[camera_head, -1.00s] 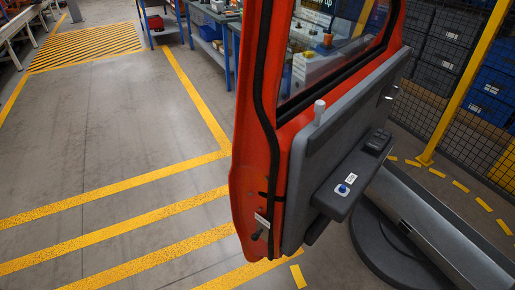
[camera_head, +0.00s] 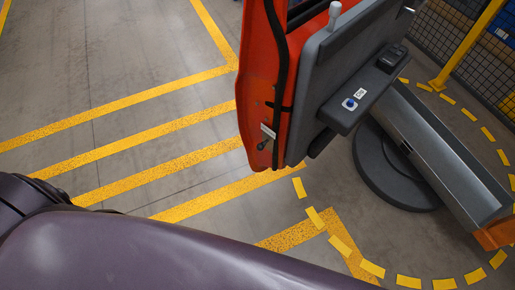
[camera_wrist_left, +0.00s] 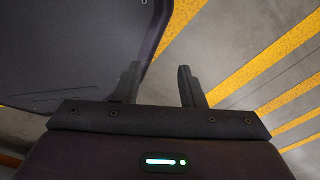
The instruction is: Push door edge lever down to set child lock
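The orange door (camera_head: 258,90) stands on edge in the upper middle of the head view, its grey inner panel (camera_head: 318,85) facing right. On its narrow edge, low down, is a small dark lever (camera_head: 262,145) beside a white label (camera_head: 268,131). My left gripper (camera_wrist_left: 158,85) shows in the left wrist view with its two fingers apart and nothing between them. In the head view a dark purple arm link of mine crosses the bottom left; no gripper shows there. My right gripper is in neither view.
A grey channel-shaped stand (camera_head: 440,150) on a round dark base (camera_head: 395,180) is right of the door. A yellow post (camera_head: 465,50) and mesh fence stand at the upper right. The striped floor (camera_head: 150,135) left of the door is clear.

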